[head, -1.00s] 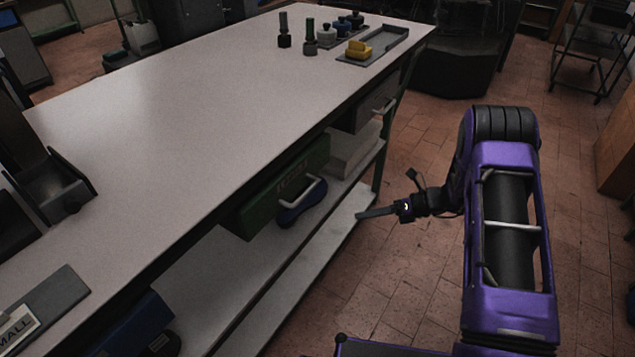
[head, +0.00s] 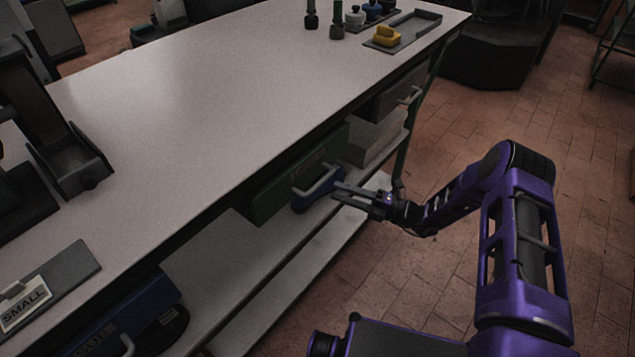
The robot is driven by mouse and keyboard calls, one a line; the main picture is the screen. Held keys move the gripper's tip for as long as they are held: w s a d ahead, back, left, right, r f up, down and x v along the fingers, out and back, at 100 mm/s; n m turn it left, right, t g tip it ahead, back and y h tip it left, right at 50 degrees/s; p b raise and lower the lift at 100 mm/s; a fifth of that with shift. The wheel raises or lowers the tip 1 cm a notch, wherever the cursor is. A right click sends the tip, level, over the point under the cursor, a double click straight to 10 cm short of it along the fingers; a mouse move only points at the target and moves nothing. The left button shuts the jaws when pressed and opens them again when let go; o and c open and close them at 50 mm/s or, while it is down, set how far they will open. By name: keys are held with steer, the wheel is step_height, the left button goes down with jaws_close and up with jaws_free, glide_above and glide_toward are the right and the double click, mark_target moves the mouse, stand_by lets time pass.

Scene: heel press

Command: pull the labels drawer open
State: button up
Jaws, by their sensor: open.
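A green drawer (head: 270,196) hangs under the bench top, with a pale bar handle (head: 320,183) on its front. Its lettering is too faint to read. A grey drawer (head: 385,97) with its own handle (head: 411,96) is farther along, and a blue drawer (head: 125,315) with partly visible lettering is at the near end. I cannot tell from lettering which is the labels drawer. My gripper (head: 338,192) is open and empty, its fingers pointing left at the green drawer's handle. The fingertips are just right of the handle; I cannot tell whether they touch it.
The bench top (head: 200,120) is above and left of my gripper. A lower shelf (head: 290,270) runs below the drawers, with a pale box (head: 372,140) between the green and grey drawers. A yellow object (head: 386,36) is on the bench.

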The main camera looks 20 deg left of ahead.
mark_target(318, 183)
steer(key=a, duration=0.4)
steer(key=a+r, duration=0.1)
steer(key=a, duration=0.2)
steer(key=shift+r, duration=0.1)
jaws_close()
steer(key=shift+d, duration=0.1)
stand_by(1.1)
